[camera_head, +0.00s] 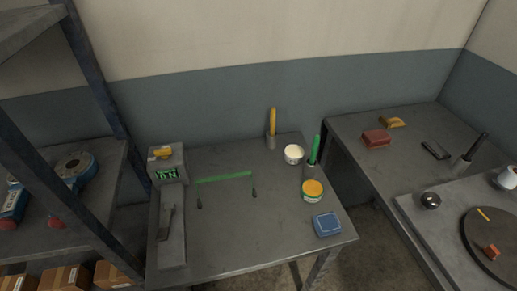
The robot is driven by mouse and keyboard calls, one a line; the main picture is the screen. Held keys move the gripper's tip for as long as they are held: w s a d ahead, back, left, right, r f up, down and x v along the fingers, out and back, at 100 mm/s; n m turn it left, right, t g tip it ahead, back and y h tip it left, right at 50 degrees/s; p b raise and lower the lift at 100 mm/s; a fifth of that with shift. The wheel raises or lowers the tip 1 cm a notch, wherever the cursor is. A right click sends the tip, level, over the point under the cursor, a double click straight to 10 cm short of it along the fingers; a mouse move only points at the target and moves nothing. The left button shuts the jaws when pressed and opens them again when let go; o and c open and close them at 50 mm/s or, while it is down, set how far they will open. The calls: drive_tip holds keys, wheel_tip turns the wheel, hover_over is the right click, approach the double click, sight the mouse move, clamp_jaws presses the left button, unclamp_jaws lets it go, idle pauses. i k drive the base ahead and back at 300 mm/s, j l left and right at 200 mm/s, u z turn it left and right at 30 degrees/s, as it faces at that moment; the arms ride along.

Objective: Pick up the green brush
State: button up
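A green upright handle (315,148), which looks like the green brush, stands in a small grey holder (310,172) on the right part of the middle grey table (240,235). Its lower end is hidden in the holder. A thin green strip (223,177) lies flat on the same table; I cannot tell what it is. My gripper is not in view.
Near the green handle are a white-topped tub (294,154), an orange-topped tub (312,190), a blue box (327,224) and a yellow handle (272,122) in a holder. A device with a green display (167,174) stands left. Shelving (75,170) is farther left.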

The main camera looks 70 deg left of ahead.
sight(315, 147)
drive_tip(key=u, duration=1.9)
drive_tip(key=i+l+u, duration=0.65)
drive_tip(key=l+u, duration=0.25)
